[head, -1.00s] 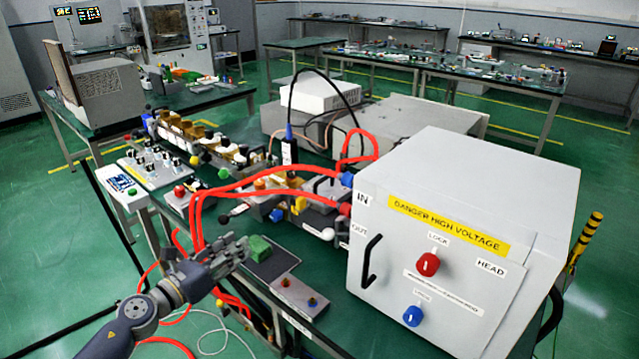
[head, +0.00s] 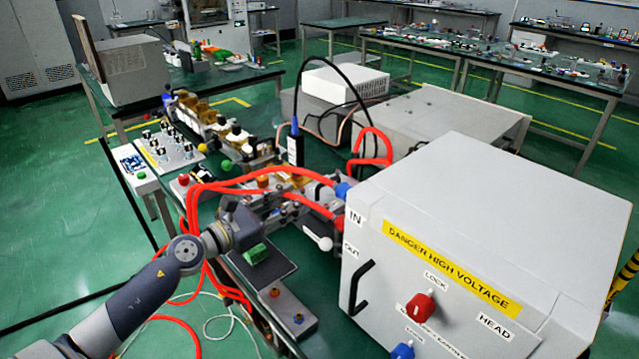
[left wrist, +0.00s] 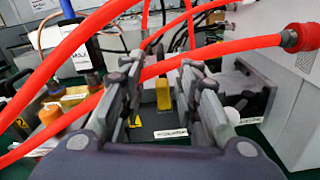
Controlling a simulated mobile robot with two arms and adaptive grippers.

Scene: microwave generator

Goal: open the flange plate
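My left gripper (head: 238,228) reaches in from the left in the head view, beside the waveguide bench and behind the green block. In the left wrist view the left gripper (left wrist: 160,75) has its two fingers apart with nothing held between them. A yellow part (left wrist: 163,93) stands beyond the gap. A dark grey upright plate (left wrist: 250,88) with a dark round part is right of the fingers; it may be the flange plate, but its label is too blurred to read. Red hoses (left wrist: 150,72) cross close to the fingertips. My right gripper is not in view.
A large white high-voltage cabinet (head: 480,230) with a black handle stands at the right. A white ball knob (head: 325,243) sits on the bench near it.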

